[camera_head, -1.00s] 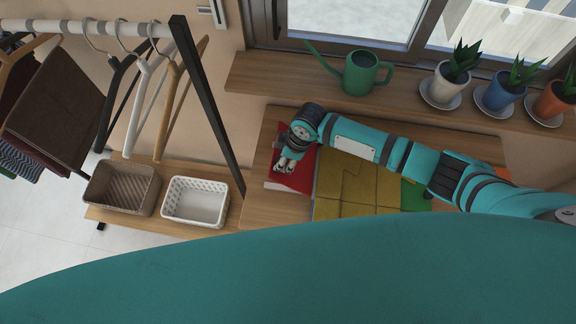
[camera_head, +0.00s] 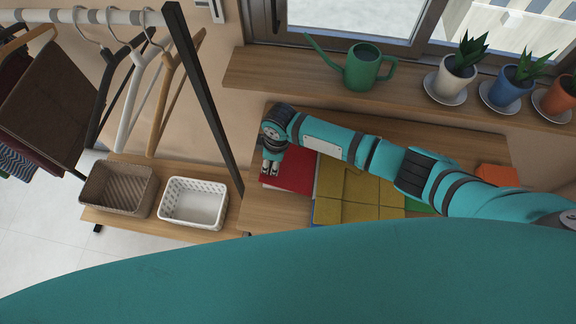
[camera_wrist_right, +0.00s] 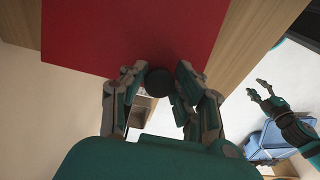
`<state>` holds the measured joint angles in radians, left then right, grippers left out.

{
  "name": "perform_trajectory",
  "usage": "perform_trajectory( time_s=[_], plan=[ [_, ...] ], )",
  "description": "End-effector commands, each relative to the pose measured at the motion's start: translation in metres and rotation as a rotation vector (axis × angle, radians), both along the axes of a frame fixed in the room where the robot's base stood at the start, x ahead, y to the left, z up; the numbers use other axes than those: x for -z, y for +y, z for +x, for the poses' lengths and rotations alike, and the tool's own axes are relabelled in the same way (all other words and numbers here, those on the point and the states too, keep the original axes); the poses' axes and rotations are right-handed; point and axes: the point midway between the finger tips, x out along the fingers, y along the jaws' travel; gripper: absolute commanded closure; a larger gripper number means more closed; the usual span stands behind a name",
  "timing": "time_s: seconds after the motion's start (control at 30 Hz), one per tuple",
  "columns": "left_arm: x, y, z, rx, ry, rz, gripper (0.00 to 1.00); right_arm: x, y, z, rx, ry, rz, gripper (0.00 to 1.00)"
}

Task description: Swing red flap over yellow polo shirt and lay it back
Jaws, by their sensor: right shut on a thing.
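A red flap (camera_head: 297,172) lies at the left end of the table, left of the yellow polo shirt (camera_head: 358,211), with a pale edge between them. The yellow shirt is flat, and my base hides its near part. My right gripper (camera_head: 270,168) is at the flap's left edge, its arm reaching across above the shirt. In the right wrist view the red flap (camera_wrist_right: 130,35) spreads broad and flat beyond the fingers of the right gripper (camera_wrist_right: 157,78), which is shut on its edge. My left gripper (camera_wrist_right: 262,90) shows at the right of that view, fingers apart and empty.
The wooden table (camera_head: 262,212) is bare along its left side. Green cloth (camera_head: 418,207) and an orange item (camera_head: 497,176) lie at the right. A shelf with a watering can (camera_head: 362,68) and potted plants runs behind. A white basket (camera_head: 193,203) and clothes rack stand left.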

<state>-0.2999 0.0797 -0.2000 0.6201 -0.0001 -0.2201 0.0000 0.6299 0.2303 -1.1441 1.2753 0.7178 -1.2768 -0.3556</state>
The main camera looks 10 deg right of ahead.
Motion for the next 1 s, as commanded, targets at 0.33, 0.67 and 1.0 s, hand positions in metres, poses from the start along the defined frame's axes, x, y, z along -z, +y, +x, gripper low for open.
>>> perform_trajectory(
  time_s=[0.33, 0.67, 1.0],
  plan=[
    [0.019, 0.000, 0.000, 0.000, 0.000, 0.000, 0.60, 0.020, 0.012, 0.004, 0.000, 0.016, -0.049, 0.83],
    [0.038, 0.000, 0.000, 0.000, 0.000, 0.000, 0.60, 0.040, 0.017, 0.005, 0.000, 0.027, -0.079, 0.83],
    [0.056, 0.000, 0.000, 0.000, 0.000, 0.000, 0.60, 0.060, 0.022, 0.006, 0.000, 0.047, -0.137, 0.85]
  ],
)
